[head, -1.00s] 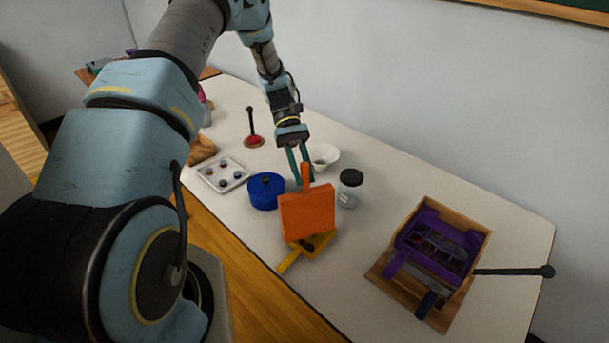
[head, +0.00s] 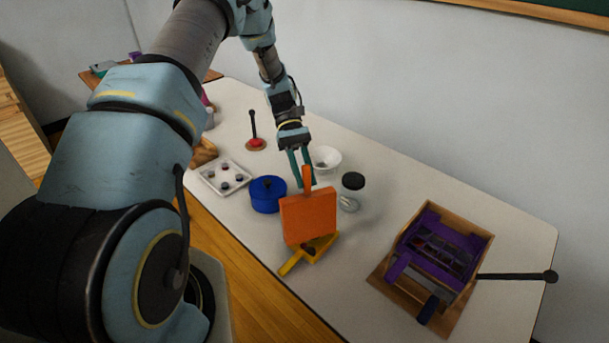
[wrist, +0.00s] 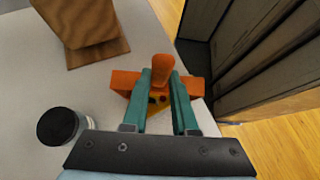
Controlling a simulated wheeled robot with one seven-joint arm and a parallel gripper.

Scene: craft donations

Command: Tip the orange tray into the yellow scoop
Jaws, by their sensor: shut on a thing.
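My gripper (head: 301,168) is shut on the handle of the orange tray (head: 309,218). The tray is held steeply tilted, with its flat underside facing the head camera, above the yellow scoop (head: 291,263). Some dark bits show in the part of the scoop that is not covered. The tray's inside is hidden in the head view. In the wrist view, the orange tray (wrist: 125,83) shows beyond the green fingers, with a piece of the yellow scoop and dark bits seen between them.
A dark-lidded jar (head: 352,190) stands right of the tray, a blue pot (head: 267,195) left, and a white bowl (head: 325,157) behind. A wooden box with a purple device (head: 436,245) sits at right. A white tray of small pieces (head: 224,177) lies further left.

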